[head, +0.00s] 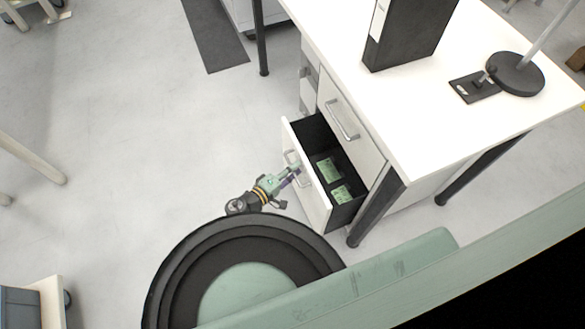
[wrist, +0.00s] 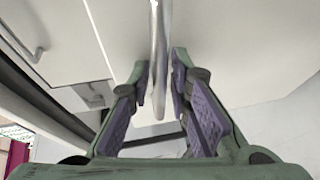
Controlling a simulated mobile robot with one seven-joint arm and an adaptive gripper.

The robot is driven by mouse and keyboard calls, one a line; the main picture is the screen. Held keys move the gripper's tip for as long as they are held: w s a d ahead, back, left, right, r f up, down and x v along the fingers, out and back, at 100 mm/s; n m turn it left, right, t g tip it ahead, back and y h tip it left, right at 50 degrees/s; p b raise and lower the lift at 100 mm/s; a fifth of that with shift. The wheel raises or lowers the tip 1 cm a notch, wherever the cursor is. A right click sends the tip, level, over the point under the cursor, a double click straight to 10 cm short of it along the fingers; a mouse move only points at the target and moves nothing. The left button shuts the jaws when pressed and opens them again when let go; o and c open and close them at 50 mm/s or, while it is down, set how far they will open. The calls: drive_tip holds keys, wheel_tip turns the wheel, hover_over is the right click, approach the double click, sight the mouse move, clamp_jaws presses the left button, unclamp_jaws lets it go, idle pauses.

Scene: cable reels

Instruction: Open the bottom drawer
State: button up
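The bottom drawer (head: 309,185) of the white cabinet is pulled well out, its dark inside showing below the closed drawer (head: 352,130). Green boxes (head: 328,169) lie in it. My gripper (head: 294,171) is at the bar handle (head: 289,155) on the drawer's front. In the wrist view, the metal handle (wrist: 160,60) runs between the two purple-padded fingers of my gripper (wrist: 162,80). The fingers stand apart on either side of it, with narrow gaps visible. The drawer's pale front fills the area behind the handle.
The white desk (head: 420,125) above carries a black binder (head: 405,35) and a lamp base (head: 515,74). A dark desk leg (head: 374,215) stands close to the drawer's near side.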

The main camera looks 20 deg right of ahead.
drive_tip(key=shift+c, duration=0.4)
clamp_jaws()
idle(0.4)
